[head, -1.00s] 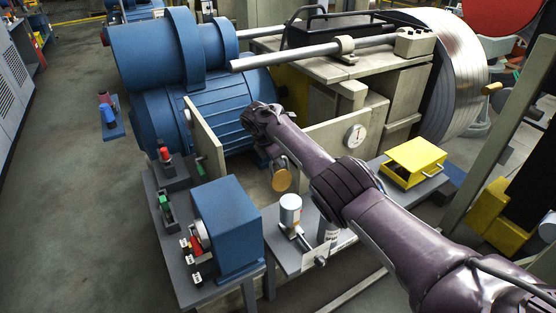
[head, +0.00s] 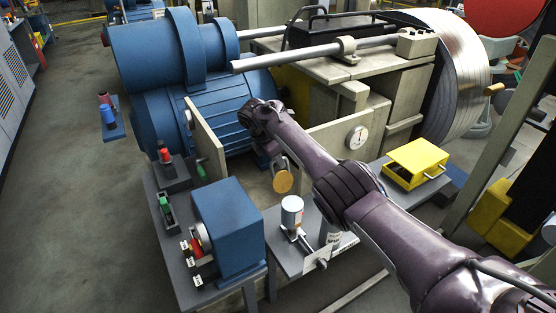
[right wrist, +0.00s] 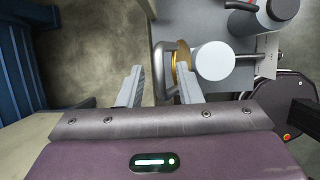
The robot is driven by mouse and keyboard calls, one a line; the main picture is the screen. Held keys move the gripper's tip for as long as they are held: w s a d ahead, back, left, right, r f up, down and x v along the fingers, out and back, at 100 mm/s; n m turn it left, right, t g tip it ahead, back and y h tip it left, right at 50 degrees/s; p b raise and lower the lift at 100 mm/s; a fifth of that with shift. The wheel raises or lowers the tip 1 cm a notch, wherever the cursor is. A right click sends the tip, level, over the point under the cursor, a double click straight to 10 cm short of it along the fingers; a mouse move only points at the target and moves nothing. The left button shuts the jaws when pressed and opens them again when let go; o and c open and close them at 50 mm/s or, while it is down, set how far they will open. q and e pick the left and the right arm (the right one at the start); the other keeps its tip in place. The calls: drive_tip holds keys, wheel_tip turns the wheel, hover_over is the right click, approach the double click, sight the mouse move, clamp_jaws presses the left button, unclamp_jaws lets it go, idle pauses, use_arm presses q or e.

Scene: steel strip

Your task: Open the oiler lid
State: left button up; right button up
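The oiler (head: 291,214) is a small white cylinder standing on a grey shelf in the head view. It also shows from above in the right wrist view (right wrist: 214,61). A round brass lid (head: 283,182) stands tipped up at its far side; in the right wrist view the lid (right wrist: 182,60) is nearly edge-on, with a grey loop beside it. My right gripper (right wrist: 159,87) is open. Its right finger is close by the lid, and the loop lies between the fingers; contact cannot be told. In the head view the right gripper (head: 278,158) is partly hidden by my arm. My left gripper is out of view.
A blue box (head: 228,228) with small controls stands left of the oiler. A grey cylinder with a dark handle (right wrist: 272,14) is close by on the shelf (head: 284,255). A yellow box (head: 416,162) is to the right, a pale upright plate (head: 206,140) to the left.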

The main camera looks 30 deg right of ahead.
drive_tip(key=v, duration=0.6)
drive_tip(key=shift+b, duration=0.3)
